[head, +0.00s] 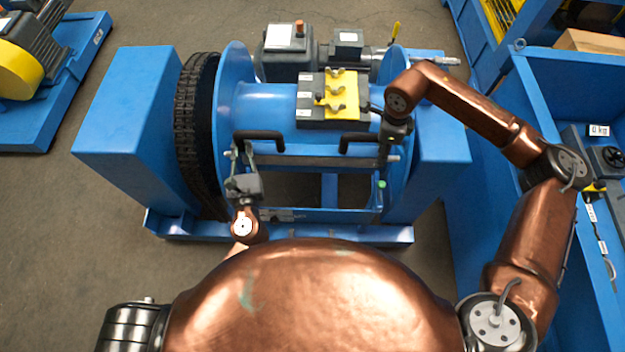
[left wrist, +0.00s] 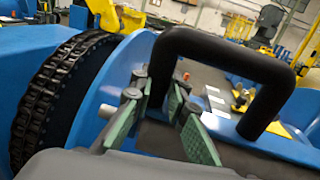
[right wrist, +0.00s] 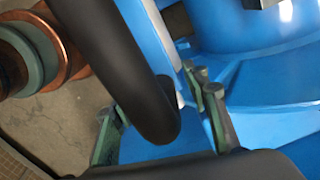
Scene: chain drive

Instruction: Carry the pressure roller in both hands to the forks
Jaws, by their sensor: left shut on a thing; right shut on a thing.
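The pressure roller (head: 320,162) is a long dark bar with pale shaft ends, lying level across the front of the blue winch frame in the head view. Its left black handle (head: 262,135) and right black handle (head: 358,136) stand up from it. My left gripper (head: 240,150) is shut on the left handle; its green pads straddle the handle's leg (left wrist: 168,65) in the left wrist view. My right gripper (head: 385,148) is shut on the right handle, whose black bar (right wrist: 120,75) runs between the fingers in the right wrist view. I cannot clearly make out the forks.
The blue drum (head: 262,105) and black chain (head: 193,130) are just behind the roller. A yellow block (head: 342,95) on a dark plate sits on top. A blue bin (head: 520,95) stands at right. Bare floor (head: 60,240) is at left.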

